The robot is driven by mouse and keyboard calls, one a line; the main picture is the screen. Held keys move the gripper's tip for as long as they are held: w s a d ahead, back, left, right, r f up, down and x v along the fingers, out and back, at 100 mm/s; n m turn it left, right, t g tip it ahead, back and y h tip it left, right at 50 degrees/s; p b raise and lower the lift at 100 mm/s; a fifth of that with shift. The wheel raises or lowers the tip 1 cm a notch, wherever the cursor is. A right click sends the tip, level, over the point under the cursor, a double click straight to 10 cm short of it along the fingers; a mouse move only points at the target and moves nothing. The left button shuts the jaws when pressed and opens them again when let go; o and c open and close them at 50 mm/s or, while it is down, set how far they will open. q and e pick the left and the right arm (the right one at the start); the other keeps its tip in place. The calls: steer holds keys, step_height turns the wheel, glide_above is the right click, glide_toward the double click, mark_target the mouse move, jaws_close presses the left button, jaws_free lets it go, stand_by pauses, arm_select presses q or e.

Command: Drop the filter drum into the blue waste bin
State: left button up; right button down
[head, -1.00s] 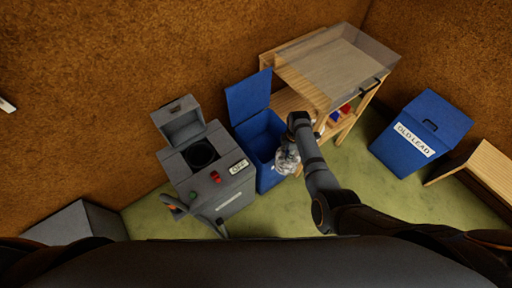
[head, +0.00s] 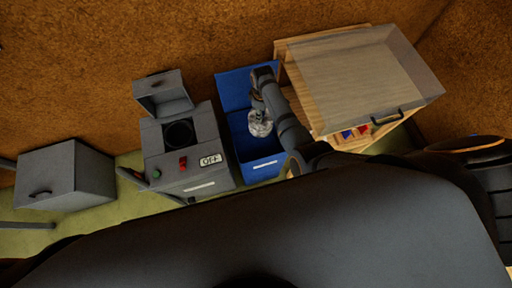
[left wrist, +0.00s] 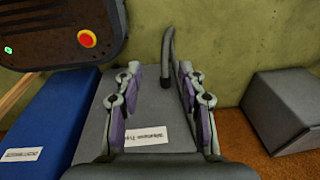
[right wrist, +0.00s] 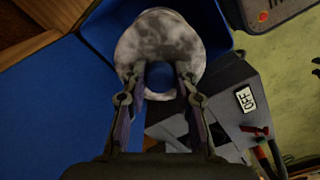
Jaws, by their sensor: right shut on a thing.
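The filter drum (head: 260,124) is a mottled grey-white cylinder with a round hole. My right gripper (head: 257,98) is shut on it. In the head view the drum appears over the open mouth of the blue waste bin (head: 262,170), whose lid stands raised at the back. How far it is above the rim is hard to tell. In the right wrist view the drum (right wrist: 163,35) sits at the fingertips (right wrist: 160,78), with blue bin surfaces around it. My left gripper (left wrist: 162,78) is open and empty, facing a grey labelled surface; it is not seen in the head view.
A grey machine (head: 205,143) with an open lid, red switch and OFF label stands left of the bin. A wooden cabinet with a clear top (head: 365,75) stands close on the right. A grey box (head: 65,180) is at far left, with green floor between.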

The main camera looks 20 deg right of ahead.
steer(key=shift+d+m, duration=0.2)
steer(key=shift+m, duration=0.3)
steer(key=shift+f+b, duration=0.4)
steer(key=shift+f, duration=0.05)
step_height(320, 180, down, 5)
steer(key=b, duration=0.6)
steer(key=shift+f, duration=0.15)
arm_select(q)
step_height(320, 180, down, 7)
steer(key=shift+d+r, duration=0.15)
steer(key=shift+d, duration=0.3)
